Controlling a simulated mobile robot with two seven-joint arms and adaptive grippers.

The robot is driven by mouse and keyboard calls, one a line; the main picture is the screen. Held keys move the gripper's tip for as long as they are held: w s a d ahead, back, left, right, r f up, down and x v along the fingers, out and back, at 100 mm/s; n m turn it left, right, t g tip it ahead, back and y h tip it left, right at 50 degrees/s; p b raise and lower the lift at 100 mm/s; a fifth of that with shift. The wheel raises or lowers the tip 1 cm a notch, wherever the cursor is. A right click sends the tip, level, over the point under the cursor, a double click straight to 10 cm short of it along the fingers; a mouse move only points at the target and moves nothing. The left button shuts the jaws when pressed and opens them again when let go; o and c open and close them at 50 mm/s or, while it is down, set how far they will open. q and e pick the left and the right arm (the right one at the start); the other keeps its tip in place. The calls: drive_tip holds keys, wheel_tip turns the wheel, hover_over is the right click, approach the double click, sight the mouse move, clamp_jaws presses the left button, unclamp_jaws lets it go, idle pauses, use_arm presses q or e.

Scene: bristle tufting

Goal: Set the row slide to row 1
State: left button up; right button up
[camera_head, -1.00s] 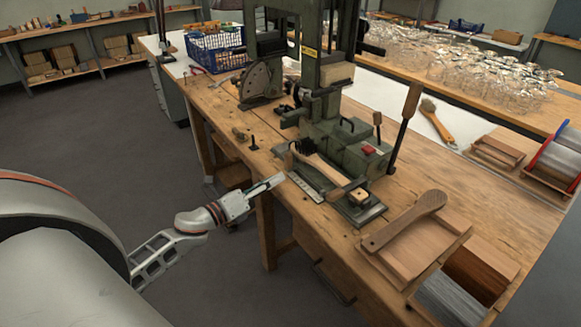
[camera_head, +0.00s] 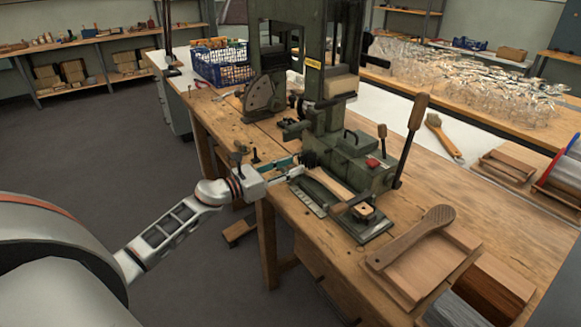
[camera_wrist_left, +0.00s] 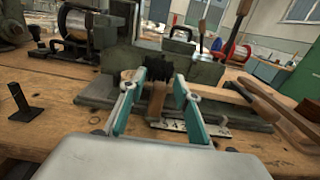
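The green tufting machine (camera_head: 350,165) stands on the bench. At its front a numbered scale plate (camera_head: 312,198) lies along the base; its digits partly show in the wrist view (camera_wrist_left: 182,126). A wooden brush body (camera_head: 332,185) with black bristles lies above the scale. My left gripper (camera_head: 297,171) is at the scale's left end, by the bristles. In the wrist view its teal-padded fingers (camera_wrist_left: 159,82) are apart, with a small brown wooden piece (camera_wrist_left: 156,102) standing between them. I cannot tell whether they touch it. My right gripper is out of view.
A tall lever (camera_head: 411,135) rises at the machine's right. A wooden tray (camera_head: 460,252) with a paddle-shaped piece lies at the near right. A small black bracket (camera_wrist_left: 22,98) stands on the bench left of the gripper. A blue crate (camera_head: 222,66) is at the back.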

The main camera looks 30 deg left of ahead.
use_arm(q)
drive_tip(key=shift+w+d, duration=0.1)
drive_tip(key=shift+w, duration=0.1)
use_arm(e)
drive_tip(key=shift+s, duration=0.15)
use_arm(q)
clamp_jaws()
drive_tip(key=a+b, duration=0.1)
drive_tip(key=w+a+b, duration=0.1)
drive_tip(key=a+b, duration=0.1)
drive_tip(key=a, duration=0.1)
drive_tip(key=shift+w+f, duration=0.3)
drive_tip(key=shift+f, duration=0.05)
drive_tip(key=shift+w+a+r, duration=0.1)
drive_tip(key=shift+a+r, duration=0.1)
drive_tip(key=shift+r, duration=0.15)
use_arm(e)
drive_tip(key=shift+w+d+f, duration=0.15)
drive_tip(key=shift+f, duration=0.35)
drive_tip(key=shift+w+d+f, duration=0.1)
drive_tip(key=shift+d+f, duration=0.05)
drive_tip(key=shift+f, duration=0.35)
